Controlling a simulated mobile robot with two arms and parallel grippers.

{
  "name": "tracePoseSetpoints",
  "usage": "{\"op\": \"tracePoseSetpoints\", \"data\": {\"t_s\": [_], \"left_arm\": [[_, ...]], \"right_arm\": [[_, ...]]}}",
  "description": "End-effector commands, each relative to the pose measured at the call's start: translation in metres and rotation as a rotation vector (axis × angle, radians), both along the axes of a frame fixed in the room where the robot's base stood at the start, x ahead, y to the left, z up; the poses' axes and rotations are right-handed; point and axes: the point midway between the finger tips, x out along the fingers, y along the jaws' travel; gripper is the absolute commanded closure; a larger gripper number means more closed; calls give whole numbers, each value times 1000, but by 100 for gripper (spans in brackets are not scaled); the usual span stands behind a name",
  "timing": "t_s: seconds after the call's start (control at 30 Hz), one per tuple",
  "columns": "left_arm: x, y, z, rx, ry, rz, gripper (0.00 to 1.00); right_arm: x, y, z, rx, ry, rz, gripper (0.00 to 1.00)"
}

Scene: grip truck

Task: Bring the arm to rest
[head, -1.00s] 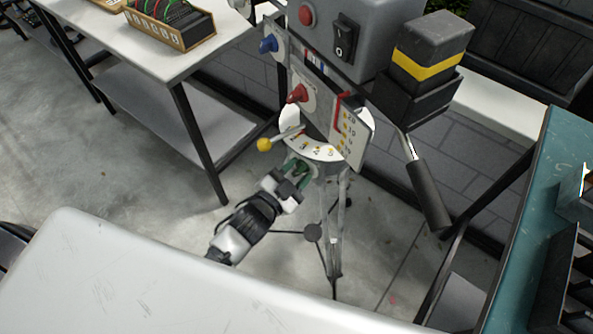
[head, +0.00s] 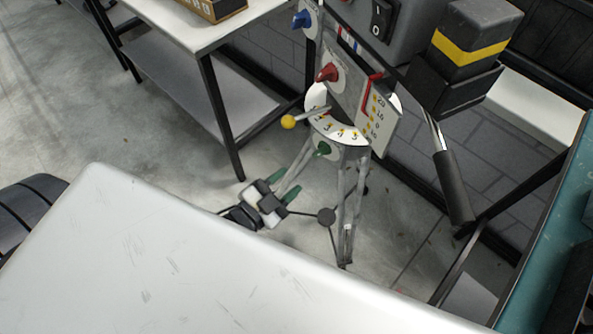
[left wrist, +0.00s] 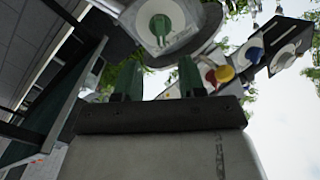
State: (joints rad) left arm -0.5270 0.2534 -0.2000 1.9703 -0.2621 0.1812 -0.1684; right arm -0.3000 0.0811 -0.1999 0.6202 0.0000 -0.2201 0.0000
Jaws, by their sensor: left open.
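My left gripper (head: 284,187) is open and empty in the head view, low in front of the control stand and below its green knob (head: 322,149). A gap shows between its green fingertips and the knob. The left wrist view looks up past the two open fingers (left wrist: 158,78) at the green knob (left wrist: 160,27) on its pale plate, with nothing between the fingers. The rest of my left arm is mostly hidden behind the white surface in the foreground. My right gripper is not in view.
The stand carries a red knob (head: 327,73), a blue knob (head: 301,19), a yellow-ball lever (head: 288,122) and a numbered dial, on thin legs. A white table (head: 160,22) stands at left, a teal-topped bench (head: 548,235) at right. Open floor lies left of the stand.

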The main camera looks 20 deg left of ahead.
Motion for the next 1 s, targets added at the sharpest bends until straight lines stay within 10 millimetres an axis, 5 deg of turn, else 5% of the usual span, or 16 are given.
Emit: {"op": "tracePoseSetpoints", "data": {"t_s": [0.67,0.77,1.0], "left_arm": [[-2,2,-8,0,21,6,60],[-2,8,-40,-1,106,30,60],[-39,36,-196,-14,551,169,60]], "right_arm": [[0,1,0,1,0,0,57],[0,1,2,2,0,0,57],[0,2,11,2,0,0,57]]}}
